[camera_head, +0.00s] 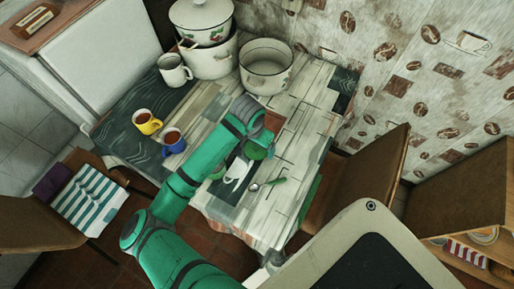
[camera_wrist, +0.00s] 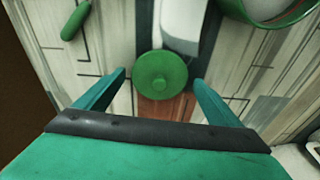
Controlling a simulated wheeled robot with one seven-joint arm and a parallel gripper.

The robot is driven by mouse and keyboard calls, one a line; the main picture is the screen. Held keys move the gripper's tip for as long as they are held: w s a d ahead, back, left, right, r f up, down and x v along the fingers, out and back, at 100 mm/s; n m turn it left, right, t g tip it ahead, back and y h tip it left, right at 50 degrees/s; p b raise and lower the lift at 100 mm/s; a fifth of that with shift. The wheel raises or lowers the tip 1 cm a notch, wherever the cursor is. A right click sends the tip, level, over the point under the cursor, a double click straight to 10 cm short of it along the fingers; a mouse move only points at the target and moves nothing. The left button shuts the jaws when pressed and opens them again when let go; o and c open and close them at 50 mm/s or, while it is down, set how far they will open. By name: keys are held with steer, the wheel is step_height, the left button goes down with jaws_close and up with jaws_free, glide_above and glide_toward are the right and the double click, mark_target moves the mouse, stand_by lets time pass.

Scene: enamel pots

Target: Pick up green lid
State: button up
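The green lid (camera_wrist: 161,74) is small and round with a raised knob, and it shows in the middle of the wrist view. My gripper (camera_wrist: 160,78) is open, with one finger to each side of the lid as seen from the wrist. No contact shows, and the height gap is hard to judge. In the head view the lid (camera_head: 258,152) is partly hidden by my green arm, and my fingertips cannot be made out there. A brown wooden board (camera_wrist: 166,107) lies beside or partly under the lid; I cannot tell which.
A white item (camera_wrist: 181,25) lies close beyond the lid. A green-rimmed vessel (camera_wrist: 268,18) is at the upper right, and a green-handled spoon (camera_head: 268,183) lies nearby. Yellow (camera_head: 147,122) and blue mugs (camera_head: 174,141) stand left of my arm. An enamel pot (camera_head: 266,68) stands behind.

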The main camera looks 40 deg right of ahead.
steer(key=c, duration=0.8)
steer(key=shift+r, duration=0.15)
